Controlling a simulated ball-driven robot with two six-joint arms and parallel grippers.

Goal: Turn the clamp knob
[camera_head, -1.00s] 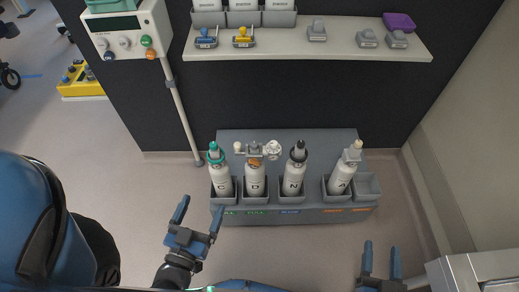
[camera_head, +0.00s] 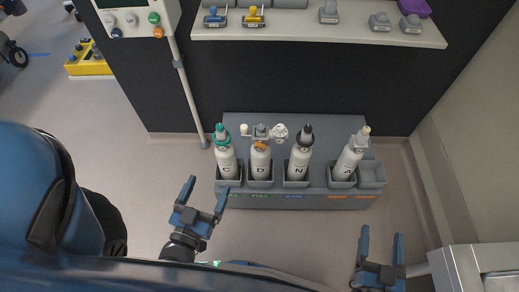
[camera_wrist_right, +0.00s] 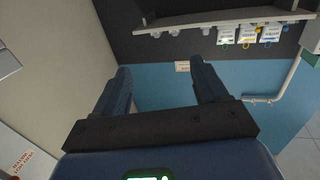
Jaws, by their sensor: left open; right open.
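A white cylinder (camera_head: 260,165) with an orange collar stands second from left in the grey rack (camera_head: 300,201). A fitting (camera_head: 261,131) sits across its top, with a pale round end (camera_head: 244,129) on the left and a white wheel-like part (camera_head: 280,132) on the right. I cannot tell for sure which end is the clamp knob. My left gripper (camera_head: 204,197) is open and empty, in front of the rack's left end. My right gripper (camera_head: 381,240) is open and empty, front right of the rack; its spread fingers also show in the right wrist view (camera_wrist_right: 162,72).
Other cylinders stand in the rack: green-topped (camera_head: 226,160), black-topped (camera_head: 300,158) and a tilted pale-topped one (camera_head: 350,158). A shelf (camera_head: 320,34) with small devices is behind.

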